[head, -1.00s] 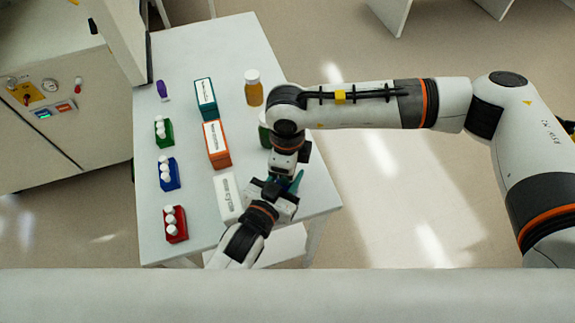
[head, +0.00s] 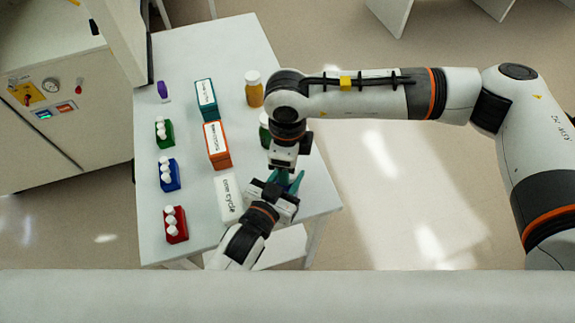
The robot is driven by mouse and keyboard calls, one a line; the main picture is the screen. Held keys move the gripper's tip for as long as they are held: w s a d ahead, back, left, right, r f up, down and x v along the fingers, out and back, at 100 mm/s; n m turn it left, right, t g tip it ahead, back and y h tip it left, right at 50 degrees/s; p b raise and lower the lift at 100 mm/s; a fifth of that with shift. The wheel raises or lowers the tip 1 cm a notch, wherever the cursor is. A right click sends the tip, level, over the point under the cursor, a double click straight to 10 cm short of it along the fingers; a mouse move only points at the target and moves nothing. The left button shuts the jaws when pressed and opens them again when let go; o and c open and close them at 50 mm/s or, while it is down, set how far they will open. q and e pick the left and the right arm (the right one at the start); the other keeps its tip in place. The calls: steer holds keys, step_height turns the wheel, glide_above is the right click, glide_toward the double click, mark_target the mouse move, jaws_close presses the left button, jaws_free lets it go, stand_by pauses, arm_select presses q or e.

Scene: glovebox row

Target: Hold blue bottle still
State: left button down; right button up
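The area where both grippers meet, near the table's right edge, is mostly covered by my own arms. Teal-blue pieces show between the grippers, and I cannot tell whether they are fingertips or part of a bottle. My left gripper (head: 280,190) comes in from the bottom and reaches this spot. My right gripper (head: 289,173) points down at the same spot from above. The fingertips of both are too hidden to show whether they are open or shut.
A purple item (head: 162,91) lies behind.

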arm_select(q)
steer(key=c, duration=1.1)
jaws_free()
steer(key=shift+s+f, duration=0.1)
steer(key=shift+f, duration=0.35)
steer(key=shift+o, duration=1.4)
steer(key=shift+r, duration=0.1)
steer(key=shift+r, duration=0.1)
